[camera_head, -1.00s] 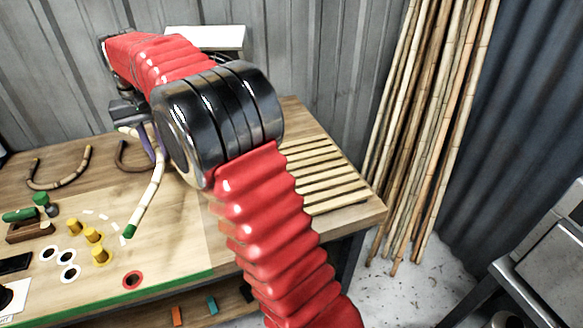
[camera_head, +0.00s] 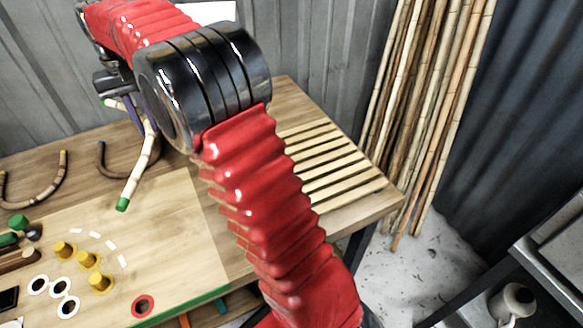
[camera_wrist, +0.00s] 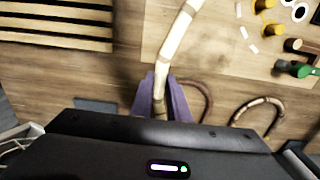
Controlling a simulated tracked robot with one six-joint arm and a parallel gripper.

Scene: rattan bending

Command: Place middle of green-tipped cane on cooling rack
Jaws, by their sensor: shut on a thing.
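The green-tipped cane (camera_head: 140,172) is pale and bent, with one green end low in the head view. My gripper (camera_wrist: 162,103) has purple fingers and is shut on the cane; the cane (camera_wrist: 176,40) runs up from the fingers in the wrist view. In the head view my gripper (camera_head: 137,112) holds it above the table, left of my arm's black joint. The cooling rack (camera_head: 325,165) is a set of pale wooden slats at the table's right end, partly hidden by my red arm. The rack (camera_wrist: 55,28) also shows at the upper left of the wrist view.
Two other bent canes lie on the table: one brown (camera_head: 105,160), one yellow-tipped (camera_head: 62,180). Yellow pegs (camera_head: 88,260), white rings and a red ring (camera_head: 143,306) are on the pale board. Tall canes (camera_head: 425,120) lean at the wall right of the table.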

